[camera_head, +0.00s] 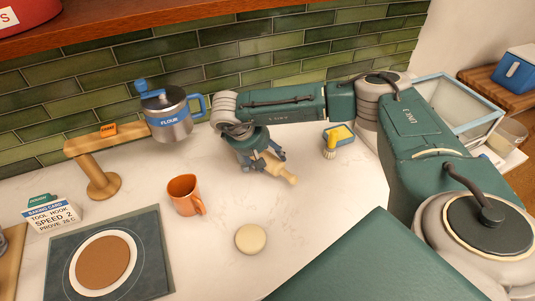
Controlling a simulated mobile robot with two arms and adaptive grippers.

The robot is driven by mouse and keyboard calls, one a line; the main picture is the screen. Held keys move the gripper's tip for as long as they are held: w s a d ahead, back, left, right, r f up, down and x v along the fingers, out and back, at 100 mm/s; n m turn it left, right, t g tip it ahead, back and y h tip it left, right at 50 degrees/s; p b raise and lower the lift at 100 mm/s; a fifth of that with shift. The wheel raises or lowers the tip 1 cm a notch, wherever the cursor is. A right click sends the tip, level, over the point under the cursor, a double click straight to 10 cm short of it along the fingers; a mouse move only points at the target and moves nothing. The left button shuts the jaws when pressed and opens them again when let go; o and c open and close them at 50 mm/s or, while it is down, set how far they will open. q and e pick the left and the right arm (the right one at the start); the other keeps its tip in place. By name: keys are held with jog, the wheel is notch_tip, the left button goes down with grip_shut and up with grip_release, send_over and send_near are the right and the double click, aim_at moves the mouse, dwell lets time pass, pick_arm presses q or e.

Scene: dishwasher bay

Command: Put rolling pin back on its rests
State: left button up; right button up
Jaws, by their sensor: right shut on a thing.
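The wooden rolling pin (277,169) is in my right gripper (262,160), above the pale worktop beside the green tiled wall. Its right end and handle stick out to the lower right of the fingers; the rest of it is hidden by the gripper. The right gripper is shut on it, and I cannot tell whether the pin touches the worktop. I cannot make out the pin's rests for certain. My left gripper is not in view.
An orange mug (183,194), a pale disc (250,239) and a dark mat (159,277) lie in front.

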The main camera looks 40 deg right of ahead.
jog(key=shift+f, duration=0.2)
jog(key=shift+w, duration=0.1)
jog(key=shift+f, duration=0.1)
jog(key=shift+f+b, duration=0.25)
jog(key=shift+b, duration=0.1)
jog(key=o, duration=1.3)
